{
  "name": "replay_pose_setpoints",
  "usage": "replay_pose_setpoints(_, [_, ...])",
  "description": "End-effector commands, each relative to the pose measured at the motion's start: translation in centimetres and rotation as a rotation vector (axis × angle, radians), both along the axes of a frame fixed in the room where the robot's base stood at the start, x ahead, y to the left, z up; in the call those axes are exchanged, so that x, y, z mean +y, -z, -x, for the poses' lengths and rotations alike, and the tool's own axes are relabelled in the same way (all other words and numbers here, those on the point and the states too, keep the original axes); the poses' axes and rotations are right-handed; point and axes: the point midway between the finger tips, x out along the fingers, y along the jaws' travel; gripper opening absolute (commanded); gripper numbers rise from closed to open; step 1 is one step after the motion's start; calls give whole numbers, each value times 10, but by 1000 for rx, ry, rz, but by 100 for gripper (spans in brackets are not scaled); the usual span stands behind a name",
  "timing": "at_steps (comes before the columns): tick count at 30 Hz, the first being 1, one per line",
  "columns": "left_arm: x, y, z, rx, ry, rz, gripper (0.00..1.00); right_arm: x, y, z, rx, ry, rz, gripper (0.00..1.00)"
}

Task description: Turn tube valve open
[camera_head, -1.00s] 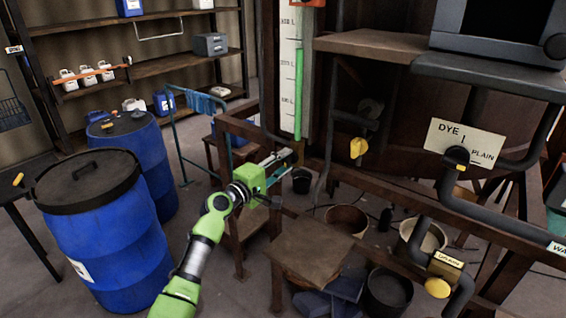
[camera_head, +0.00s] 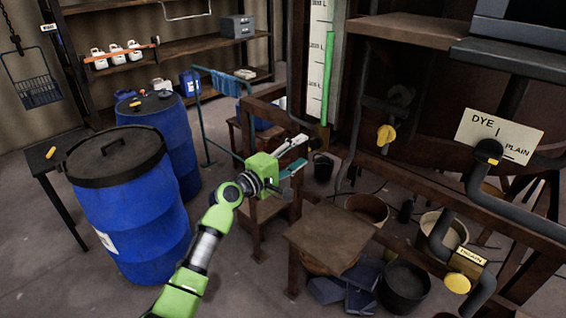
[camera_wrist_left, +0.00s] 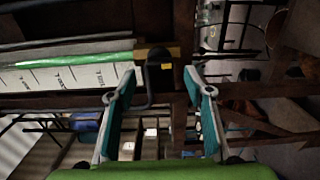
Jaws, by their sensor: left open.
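The tube valve (camera_wrist_left: 160,68), a dark fitting with a small yellow mark, sits at the end of the gauge tube in the left wrist view. In the head view the valve (camera_head: 316,143) is small and dark below the tube. The tube (camera_head: 328,80) holds a green column in front of a white scale board (camera_head: 317,60). My left gripper (camera_head: 299,152) is open and empty, just left of the valve. In the wrist view its fingers (camera_wrist_left: 160,88) are spread on either side of the valve in the picture, apparently short of it. My right gripper is not in view.
Two blue barrels (camera_head: 135,215) stand at the left. Wooden beams and a low stool (camera_head: 328,236) are below and right of my gripper. Yellow-handled valves hang at the tank (camera_head: 386,134) and drain pipe (camera_head: 457,283). A DYE/PLAIN sign (camera_head: 499,137) is at the right.

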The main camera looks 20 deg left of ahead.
Motion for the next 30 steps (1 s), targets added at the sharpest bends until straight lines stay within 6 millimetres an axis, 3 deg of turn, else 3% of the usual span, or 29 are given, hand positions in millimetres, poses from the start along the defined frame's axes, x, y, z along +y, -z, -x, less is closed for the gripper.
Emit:
replay_pose_setpoints(6, [15,2,43,3,0,-2,47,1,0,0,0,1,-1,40])
replay_pose_setpoints(12, [24,1,68,2,0,0,47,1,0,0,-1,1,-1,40])
replay_pose_setpoints(30, [27,1,74,1,0,1,47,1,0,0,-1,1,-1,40])
